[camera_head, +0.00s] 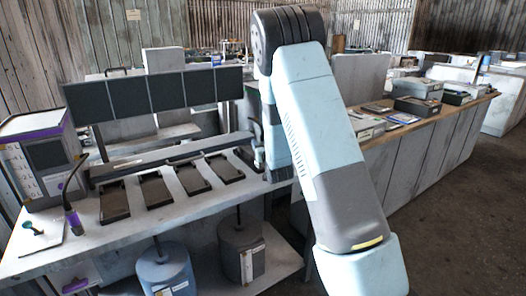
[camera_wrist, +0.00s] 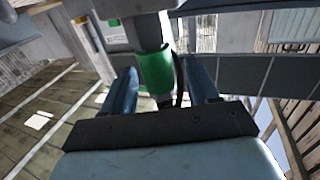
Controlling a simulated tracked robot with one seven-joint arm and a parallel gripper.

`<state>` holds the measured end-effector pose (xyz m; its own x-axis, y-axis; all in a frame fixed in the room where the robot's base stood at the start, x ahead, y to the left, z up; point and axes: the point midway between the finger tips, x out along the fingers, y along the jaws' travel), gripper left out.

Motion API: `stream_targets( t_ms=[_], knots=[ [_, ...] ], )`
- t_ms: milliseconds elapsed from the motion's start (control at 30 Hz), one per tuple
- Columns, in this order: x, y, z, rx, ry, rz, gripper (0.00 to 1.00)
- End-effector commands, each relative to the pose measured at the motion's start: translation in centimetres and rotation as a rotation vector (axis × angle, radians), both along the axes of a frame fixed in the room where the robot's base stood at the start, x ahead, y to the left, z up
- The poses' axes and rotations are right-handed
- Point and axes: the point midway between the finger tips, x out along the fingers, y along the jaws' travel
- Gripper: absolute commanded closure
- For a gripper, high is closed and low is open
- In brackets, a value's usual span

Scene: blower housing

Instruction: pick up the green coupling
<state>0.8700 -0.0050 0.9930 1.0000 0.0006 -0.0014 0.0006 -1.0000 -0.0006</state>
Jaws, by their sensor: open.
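The green coupling (camera_wrist: 154,66) shows in the wrist view as a short green cylinder on the end of a grey cylindrical part (camera_wrist: 148,30). My gripper (camera_wrist: 161,76) is open, with one blue finger on each side of the coupling. A gap shows beside the coupling on both sides in this view; I cannot tell how deep it sits between the fingers. In the head view my arm covers the middle of the scene, and I can make out neither the gripper nor the coupling there.
In the head view, a workbench (camera_head: 178,214) carries several dark trays (camera_head: 114,203) and a row of dark panels (camera_head: 155,97). A purple-trimmed box (camera_head: 40,160) stands at its left end. Two grey cylinders (camera_head: 163,268) sit below. A long counter (camera_head: 425,130) with boxes stands right.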

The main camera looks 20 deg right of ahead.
Motion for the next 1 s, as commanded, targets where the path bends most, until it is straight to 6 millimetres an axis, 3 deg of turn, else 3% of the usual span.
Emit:
stream_targets(
  t_ms=[167,800,1000],
  knots=[
    [-0.01,0.0,0.01,0.0,0.0,0.0,0.41],
    [-0.04,-0.04,0.02,0.0,0.0,0.0,1.0],
    [-0.03,-0.05,0.06,0.0,-0.001,0.0,1.0]
  ],
)
